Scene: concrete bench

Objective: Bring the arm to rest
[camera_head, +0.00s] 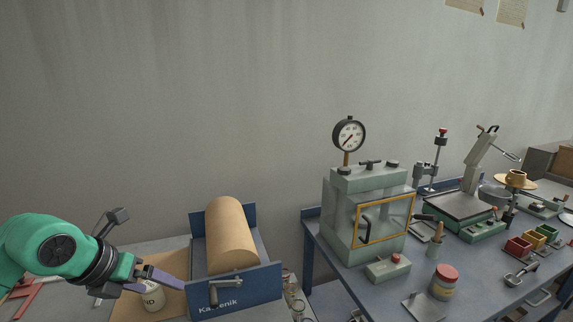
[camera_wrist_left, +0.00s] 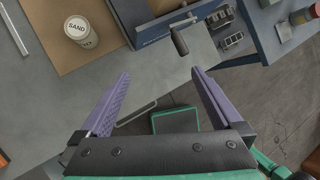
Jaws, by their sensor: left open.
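My left arm comes in from the left in the head view. Its gripper (camera_head: 160,281) is beside the blue roll holder, in front of a white can (camera_head: 153,297) on a brown board. In the left wrist view the purple fingers of the left gripper (camera_wrist_left: 162,92) stand wide apart with nothing between them. The can, marked SAND (camera_wrist_left: 81,32), stands beyond the left finger, apart from it. My right gripper is not in view.
A blue holder (camera_head: 235,293) with a brown roll (camera_head: 230,237) stands right of the gripper. Farther right, a blue bench (camera_head: 330,262) carries a green press with a gauge (camera_head: 349,134), a red-lidded jar (camera_head: 444,282) and small coloured bins.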

